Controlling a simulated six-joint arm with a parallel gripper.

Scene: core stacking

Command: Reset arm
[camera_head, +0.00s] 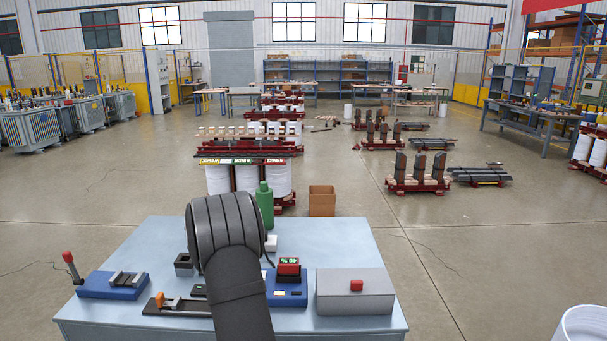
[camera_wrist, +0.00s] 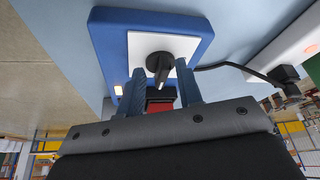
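My arm rises in front of the table in the head view and hides my gripper there. In the wrist view my gripper (camera_wrist: 164,80) shows two blue-grey fingers set apart, with a gap between them. A blue device (camera_wrist: 110,45) with a white plate (camera_wrist: 185,45) and a black knob (camera_wrist: 159,65) lies beyond the fingertips. A red block (camera_wrist: 160,104) shows in the gap, and I cannot tell whether the fingers touch it.
The light blue table (camera_head: 140,240) also holds a grey box (camera_head: 355,293) with a red button, a blue fixture (camera_head: 112,286) with a red-knobbed lever, a black slide fixture (camera_head: 180,305) and a green bottle (camera_head: 264,203). A black cable (camera_wrist: 225,66) runs beside the device. A white bin (camera_head: 582,325) stands at lower right.

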